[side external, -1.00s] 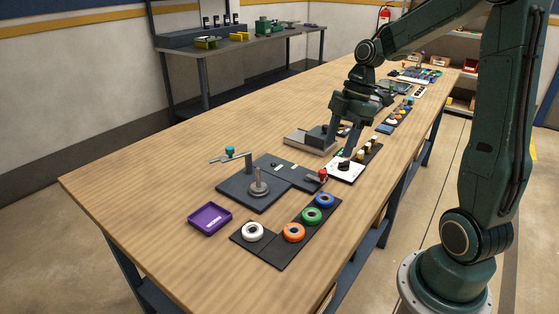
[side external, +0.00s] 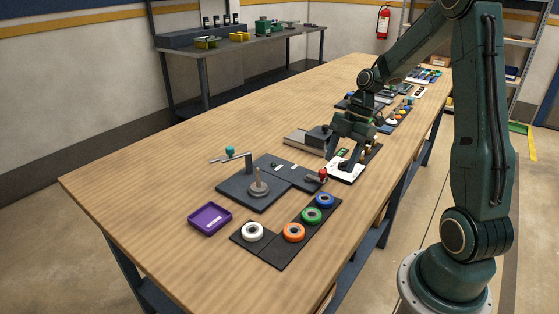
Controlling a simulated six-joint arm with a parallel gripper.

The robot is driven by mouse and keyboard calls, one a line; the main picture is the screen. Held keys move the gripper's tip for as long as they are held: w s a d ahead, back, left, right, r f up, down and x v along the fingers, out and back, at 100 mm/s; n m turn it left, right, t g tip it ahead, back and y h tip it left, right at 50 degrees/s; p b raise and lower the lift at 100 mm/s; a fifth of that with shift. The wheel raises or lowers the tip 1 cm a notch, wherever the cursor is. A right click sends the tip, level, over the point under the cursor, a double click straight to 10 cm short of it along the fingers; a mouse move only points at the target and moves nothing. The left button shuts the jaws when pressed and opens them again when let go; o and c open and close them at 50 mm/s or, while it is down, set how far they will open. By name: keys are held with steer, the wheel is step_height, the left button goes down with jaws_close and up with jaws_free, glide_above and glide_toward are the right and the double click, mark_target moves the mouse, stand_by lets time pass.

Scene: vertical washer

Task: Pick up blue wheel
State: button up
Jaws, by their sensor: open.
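The blue wheel (side external: 325,200) lies flat at the far end of a black mat (side external: 272,262). A green wheel (side external: 312,216), an orange wheel (side external: 293,232) and a white wheel (side external: 252,232) lie on the same mat. My gripper (side external: 347,166) is open, with its fingers pointing down over a white plate (side external: 345,177) beyond the blue wheel. It is apart from the blue wheel. I cannot tell whether the fingertips touch the plate.
A dark fixture (side external: 236,190) with an upright peg (side external: 259,186) stands left of the wheels. A red knob (side external: 323,174) sits close to the blue wheel. A purple tray (side external: 210,219) lies at the left. The table's near left part is bare.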

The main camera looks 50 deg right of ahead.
glide_above(328, 196)
steer(key=d, duration=0.1)
steer(key=shift+s+d+f, duration=0.1)
steer(key=shift+f, duration=1.15)
steer(key=shift+s+d+f, duration=0.1)
steer(key=shift+f, duration=1.1)
steer(key=shift+x, duration=2.6)
steer(key=shift+d, duration=0.2)
steer(key=c, duration=0.8)
